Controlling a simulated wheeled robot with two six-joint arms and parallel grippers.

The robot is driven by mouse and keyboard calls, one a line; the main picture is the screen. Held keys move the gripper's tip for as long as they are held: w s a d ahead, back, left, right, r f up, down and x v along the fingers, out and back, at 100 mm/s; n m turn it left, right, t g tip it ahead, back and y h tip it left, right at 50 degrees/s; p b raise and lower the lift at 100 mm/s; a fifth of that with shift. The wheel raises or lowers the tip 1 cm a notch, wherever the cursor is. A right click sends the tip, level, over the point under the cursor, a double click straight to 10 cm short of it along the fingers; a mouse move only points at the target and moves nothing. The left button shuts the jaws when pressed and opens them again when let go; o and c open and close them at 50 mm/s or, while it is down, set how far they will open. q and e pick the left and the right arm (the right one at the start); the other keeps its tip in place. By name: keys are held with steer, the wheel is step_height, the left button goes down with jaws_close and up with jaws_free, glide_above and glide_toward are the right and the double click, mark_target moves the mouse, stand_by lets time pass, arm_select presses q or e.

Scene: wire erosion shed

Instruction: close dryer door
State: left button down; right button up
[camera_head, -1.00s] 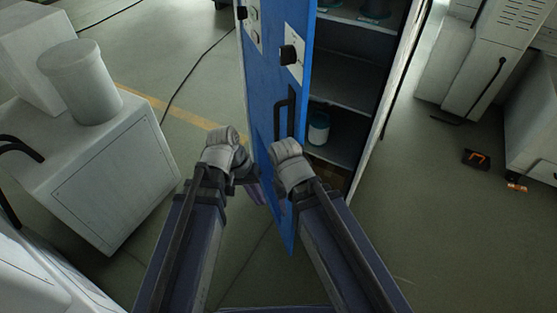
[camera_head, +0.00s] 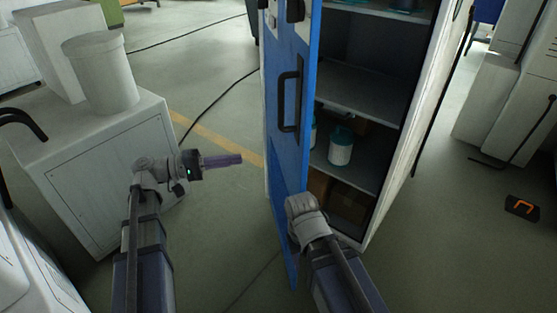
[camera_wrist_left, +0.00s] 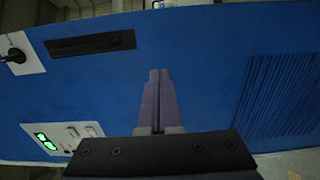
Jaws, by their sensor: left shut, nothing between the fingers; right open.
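The blue dryer door (camera_head: 285,165) stands open in the head view, seen at a steep angle, with a black handle (camera_head: 289,100) on its outer face. The cabinet's shelved inside shows to its right. My left gripper (camera_head: 240,160) is shut and empty, left of the door and apart from it. In the left wrist view its closed fingers (camera_wrist_left: 157,75) point at the door's blue face (camera_wrist_left: 205,65), which has a dark handle (camera_wrist_left: 90,43) and a vent (camera_wrist_left: 280,95). My right wrist is at the door's lower edge; its fingers are hidden.
The cabinet's white side wall (camera_head: 425,100) stands right of the shelves, which hold jars (camera_head: 341,147). A white cabinet (camera_head: 115,165) with a cylindrical container (camera_head: 100,75) stands at the left. Floor (camera_head: 215,215) is clear between it and the door.

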mark_target(294, 152)
arm_select(q)
steer(key=x, duration=1.4)
